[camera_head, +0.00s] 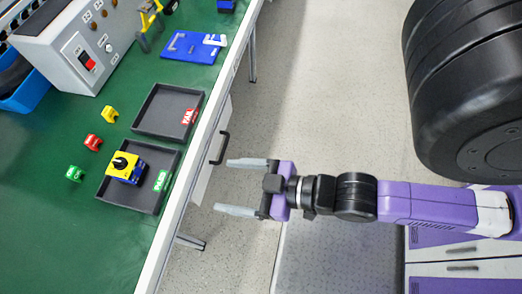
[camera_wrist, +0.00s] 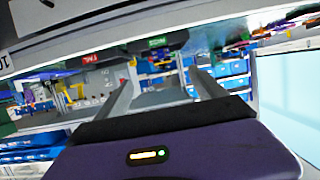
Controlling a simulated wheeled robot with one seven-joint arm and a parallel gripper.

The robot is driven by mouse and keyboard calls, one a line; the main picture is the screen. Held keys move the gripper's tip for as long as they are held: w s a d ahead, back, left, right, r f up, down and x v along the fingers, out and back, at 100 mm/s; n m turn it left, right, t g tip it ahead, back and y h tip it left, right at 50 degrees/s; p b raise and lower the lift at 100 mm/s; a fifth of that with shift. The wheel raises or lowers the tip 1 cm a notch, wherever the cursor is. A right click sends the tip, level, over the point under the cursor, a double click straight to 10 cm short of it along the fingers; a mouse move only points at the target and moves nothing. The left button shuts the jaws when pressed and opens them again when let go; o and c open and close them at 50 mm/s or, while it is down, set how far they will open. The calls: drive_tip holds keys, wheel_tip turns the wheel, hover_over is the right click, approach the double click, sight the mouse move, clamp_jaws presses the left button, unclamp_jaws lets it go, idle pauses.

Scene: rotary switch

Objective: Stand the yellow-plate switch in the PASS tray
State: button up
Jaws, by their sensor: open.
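The yellow-plate switch (camera_head: 126,166) is in the tray with the green label, the PASS tray (camera_head: 133,204), towards its left side. Its yellow plate and black knob face up, with a blue body below. My gripper (camera_head: 228,186) is open and empty. It is out past the table's right edge, well apart from the switch and tray. In the wrist view both fingers of my gripper (camera_wrist: 162,72) are spread with nothing between them.
The tray with the red FAIL label (camera_head: 168,111) is empty, just beyond the PASS tray. Yellow, red and green small blocks (camera_head: 93,142) stand left of the trays. A grey control box (camera_head: 75,50) and a blue fixture plate (camera_head: 194,47) are further back. The front left table is clear.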

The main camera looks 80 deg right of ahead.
drive_tip(key=s+r, duration=0.4)
drive_tip(key=s, duration=0.2)
drive_tip(key=shift+s+r+t, duration=0.15)
drive_tip(key=shift+s+t, duration=0.1)
drive_tip(key=shift+t, duration=0.05)
